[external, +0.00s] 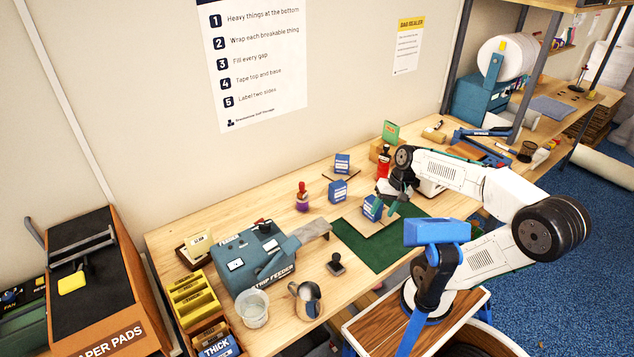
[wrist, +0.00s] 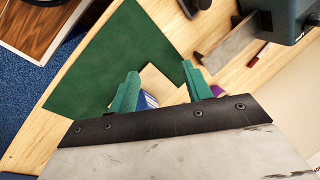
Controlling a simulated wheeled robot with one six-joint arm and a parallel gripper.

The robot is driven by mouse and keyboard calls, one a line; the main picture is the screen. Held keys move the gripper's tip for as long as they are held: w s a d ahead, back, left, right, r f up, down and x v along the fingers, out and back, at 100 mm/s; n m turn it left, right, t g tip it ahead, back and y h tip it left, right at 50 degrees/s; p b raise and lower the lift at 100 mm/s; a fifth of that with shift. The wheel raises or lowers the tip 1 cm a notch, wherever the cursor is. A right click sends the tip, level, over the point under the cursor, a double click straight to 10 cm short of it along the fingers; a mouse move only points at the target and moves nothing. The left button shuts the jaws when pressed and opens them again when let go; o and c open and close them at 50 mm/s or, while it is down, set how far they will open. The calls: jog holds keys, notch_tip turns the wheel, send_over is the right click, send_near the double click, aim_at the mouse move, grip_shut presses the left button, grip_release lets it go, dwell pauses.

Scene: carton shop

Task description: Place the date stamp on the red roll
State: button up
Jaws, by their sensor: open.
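My gripper (external: 389,192) is open, with its teal fingers pointing down over a small board (external: 372,226) and a blue box (external: 371,208). In the wrist view the gripper (wrist: 158,82) has a gap between its fingertips, and the blue box (wrist: 150,99) shows partly behind them. A dark hand stamp with a knob handle (external: 336,264), perhaps the date stamp, stands apart on the bench. A red cylinder with a dark top (external: 384,165) stands behind the gripper; I cannot tell whether it is the red roll. A red-topped purple item (external: 302,198) stands to the left.
A green mat (external: 352,238) lies under the board. The blue strip feeder (external: 252,262), a clear cup (external: 254,309) and a metal jug (external: 306,300) occupy the left. Two more blue boxes (external: 337,191) (external: 342,163) stand behind.

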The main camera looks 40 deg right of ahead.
jog(key=s+n+h, duration=0.1)
jog(key=s+n, duration=0.1)
jog(key=s+n+h, duration=0.1)
jog(key=s+d+n+h, duration=0.1)
jog(key=s+n, duration=0.1)
jog(key=shift+s+d+f+n, duration=0.1)
jog(key=shift+s+f+n, duration=0.2)
jog(key=shift+s+f, duration=0.1)
dwell(0.7)
